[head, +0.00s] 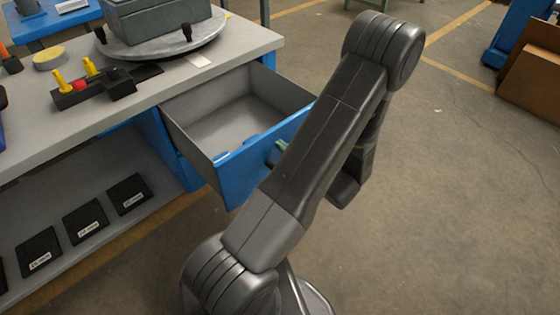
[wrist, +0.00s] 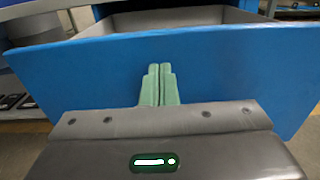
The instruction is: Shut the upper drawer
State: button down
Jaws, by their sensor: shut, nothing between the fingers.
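The upper drawer (head: 195,150) is pulled out from the workbench. It has grey inner walls and a blue front, and its grey floor looks bare where it shows. In the wrist view the blue drawer front (wrist: 235,75) spans most of the picture. My gripper (wrist: 158,72) has its green fingers together, with nothing between them, in front of the middle of that blue front. I cannot tell whether the fingertips touch it. In the head view the fingers (head: 281,147) show small at the drawer front, and my arm hides the front's right part.
The grey bench top (head: 245,42) holds a round turntable (head: 205,42) with a grey block and a black holder (head: 75,98) with yellow pegs. Black labelled pads (head: 85,220) lie on the lower shelf. Cardboard (head: 530,75) stands far right. The floor right of my arm is clear.

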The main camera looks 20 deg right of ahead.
jog(key=shift+w+a, duration=0.25)
jog(key=shift+w, duration=0.15)
jog(key=b+x, duration=0.5)
jog(key=x, duration=2.8)
jog(key=shift+w+r, duration=0.25)
jog(key=shift+r, duration=0.05)
jog(key=shift+a+r, duration=0.1)
jog(key=shift+a, duration=0.05)
